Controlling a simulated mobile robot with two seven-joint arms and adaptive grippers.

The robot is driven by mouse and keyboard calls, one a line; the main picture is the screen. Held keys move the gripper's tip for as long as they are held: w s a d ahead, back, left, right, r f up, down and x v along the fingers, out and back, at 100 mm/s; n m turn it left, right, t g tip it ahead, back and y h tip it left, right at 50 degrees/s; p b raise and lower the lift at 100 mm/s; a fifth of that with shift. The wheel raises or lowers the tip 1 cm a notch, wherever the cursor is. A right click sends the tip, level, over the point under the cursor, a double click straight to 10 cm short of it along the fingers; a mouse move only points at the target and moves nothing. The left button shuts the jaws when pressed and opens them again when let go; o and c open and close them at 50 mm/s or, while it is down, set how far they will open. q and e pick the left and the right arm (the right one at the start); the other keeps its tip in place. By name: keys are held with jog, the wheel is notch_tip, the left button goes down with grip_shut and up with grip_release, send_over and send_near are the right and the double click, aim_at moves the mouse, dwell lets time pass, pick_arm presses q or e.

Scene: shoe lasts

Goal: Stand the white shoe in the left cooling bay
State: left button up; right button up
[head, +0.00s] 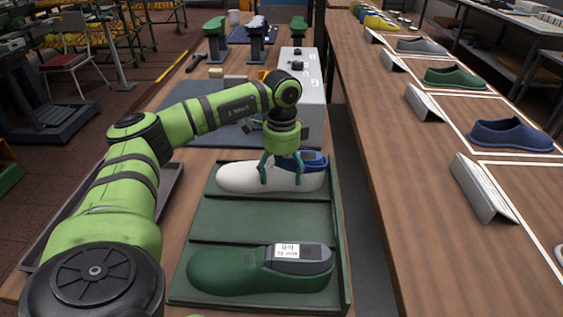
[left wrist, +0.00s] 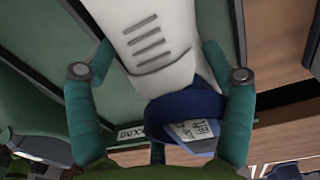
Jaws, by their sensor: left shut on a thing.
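The white shoe (head: 238,177) lies lengthwise at the far compartment of the green tray (head: 263,222), with a blue last (head: 314,159) in its opening. I cannot tell whether it rests on the tray or is just lifted. My left gripper (head: 283,179) reaches down from above, shut on the shoe near its heel end. In the left wrist view the white shoe (left wrist: 154,45) shows its slots, and the blue last (left wrist: 185,108) carries a label. The fingers of my left gripper (left wrist: 160,74) lie on either side. My right gripper is not in view.
A green shoe on a last (head: 235,272) lies in the tray's near compartment; the middle one is empty. A grey box (head: 308,92) stands behind the tray. Across a gap, the right bench has white-outlined spaces with a blue shoe (head: 510,135), a green shoe (head: 455,77) and folded cards.

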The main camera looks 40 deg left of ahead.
pick_arm(q)
jog(key=o, duration=1.6)
jog(key=shift+r, duration=0.1)
notch_tip(320, 180, up, 12)
jog(key=shift+w, duration=0.1)
